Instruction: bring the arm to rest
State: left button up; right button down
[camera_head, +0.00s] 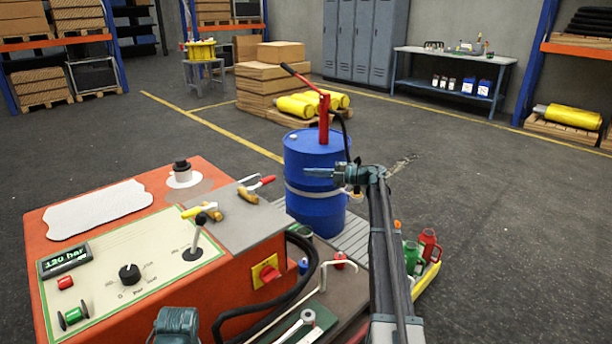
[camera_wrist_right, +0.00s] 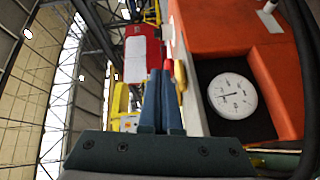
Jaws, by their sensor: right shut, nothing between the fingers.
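My right arm comes up from the bottom of the head view. Its gripper (camera_head: 308,172) points left, in front of the blue drum (camera_head: 313,205) in the picture, and is shut and empty. In the right wrist view the two dark fingers (camera_wrist_right: 162,72) lie together with nothing between them. A dark teal part of my own body shows at the bottom edge of the head view; my left gripper's fingers do not show.
An orange control console (camera_head: 240,270) with a lever (camera_head: 197,235) and display (camera_head: 64,260) stands at front left. A red hand pump (camera_head: 324,118) stands on the drum. A round gauge (camera_wrist_right: 232,95) shows in the wrist view.

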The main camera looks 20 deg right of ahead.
dwell(0.5)
jog(key=w+a+r+m+t+h+p, duration=0.3)
jog(key=a+r+m+t+h+p, duration=0.7)
jog(key=a+r+m+h, duration=0.5)
jog(key=s+a+f+m+g+h+p, duration=0.1)
jog(key=s+a+f+m+g+p, duration=0.25)
jog(key=s, duration=0.35)
jog(key=s+a+f+m+g+p, duration=0.25)
jog(key=s+a+g, duration=0.25)
jog(key=s, duration=0.3)
jog(key=s+a+f+m+g+h+p, duration=0.1)
jog(key=s+a+f+m+g+p, duration=0.3)
jog(key=s, duration=0.3)
pick_arm(q)
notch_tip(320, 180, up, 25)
jog(key=p, duration=0.5)
pick_arm(e)
jog(key=s+a+n+g+y, duration=0.1)
jog(key=s+a+g, duration=0.3)
jog(key=s, duration=0.9)
jog(key=s+a+n+g, duration=0.1)
jog(key=s+a+g, duration=0.3)
jog(key=s+a, duration=0.3)
jog(key=s, duration=0.5)
jog(key=shift+s+f+y, duration=0.35)
jog(key=shift+f+y, duration=0.05)
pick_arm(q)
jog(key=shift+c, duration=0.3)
